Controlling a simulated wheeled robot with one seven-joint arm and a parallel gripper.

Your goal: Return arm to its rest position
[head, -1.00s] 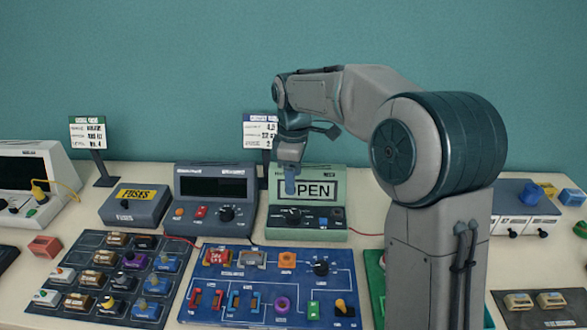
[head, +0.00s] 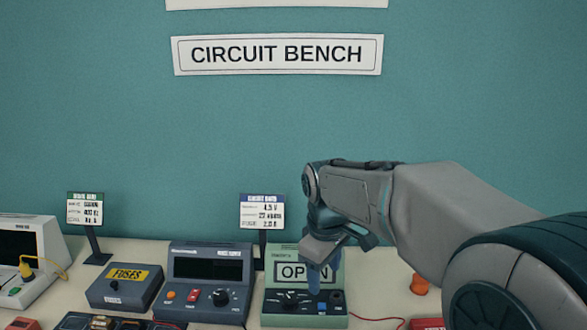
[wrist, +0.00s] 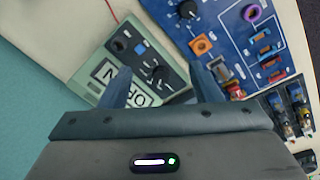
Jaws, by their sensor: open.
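My arm reaches in from the right in the head view, its forearm level and its wrist bent down. My gripper (head: 318,279) points down in front of the green meter (head: 333,308), whose display reads "OPEN" and is partly hidden by a finger. In the wrist view my gripper (wrist: 162,88) has its two fingers spread apart with nothing held between them. The green meter (wrist: 118,62) shows beyond and between the fingers there, with its knobs and a blue button. I cannot tell how far the fingertips are from it.
A grey device (head: 210,265) with a dark screen and a fuse box (head: 124,286) stand left of the meter. Two small sign stands (head: 86,210) (head: 263,211) rise behind them. The blue circuit board (wrist: 228,30) lies near the meter.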

